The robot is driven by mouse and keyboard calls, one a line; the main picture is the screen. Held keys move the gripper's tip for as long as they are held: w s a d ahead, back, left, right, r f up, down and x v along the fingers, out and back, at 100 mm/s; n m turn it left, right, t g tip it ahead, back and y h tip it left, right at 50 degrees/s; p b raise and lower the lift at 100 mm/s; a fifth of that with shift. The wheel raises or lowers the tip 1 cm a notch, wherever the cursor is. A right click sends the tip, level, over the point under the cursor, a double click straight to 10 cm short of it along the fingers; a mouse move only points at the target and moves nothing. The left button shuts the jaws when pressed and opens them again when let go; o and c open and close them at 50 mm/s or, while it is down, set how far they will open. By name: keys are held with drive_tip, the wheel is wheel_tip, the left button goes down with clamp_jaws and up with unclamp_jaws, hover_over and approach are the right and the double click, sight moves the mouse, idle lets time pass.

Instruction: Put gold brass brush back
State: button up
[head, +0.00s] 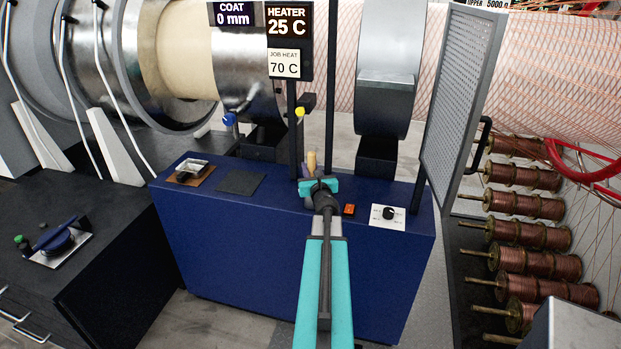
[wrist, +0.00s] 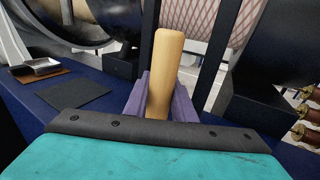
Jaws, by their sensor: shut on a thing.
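My gripper (wrist: 158,105) is shut on an upright tan, rounded handle, which I take to be the gold brass brush (wrist: 165,65). The purple fingers are on both sides of its lower part in the wrist view. In the head view the brush (head: 311,160) shows as a small tan piece above my gripper (head: 308,174), over the back part of the blue cabinet top. The brush's lower end and any bristles are hidden behind the gripper. I cannot tell whether it touches the top.
On the blue cabinet top (head: 225,200) are a brown mat (head: 180,180) with a metal tray (head: 194,166), a bare dark grey mat (head: 241,182), an orange-lit switch (head: 348,210) and a white knob panel (head: 388,216). A sign post stands behind the gripper. A mesh guard (head: 463,100) stands at right.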

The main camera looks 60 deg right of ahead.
drive_tip(key=shift+f, duration=1.9)
drive_tip(key=o, duration=1.1)
drive_tip(key=shift+c, duration=0.2)
drive_tip(key=shift+s+a, duration=0.1)
drive_tip(key=b+v, duration=0.1)
drive_tip(key=v, duration=0.8)
drive_tip(key=shift+r, duration=0.2)
drive_tip(key=shift+p+v, duration=1.35)
drive_tip(key=shift+p, duration=1.9)
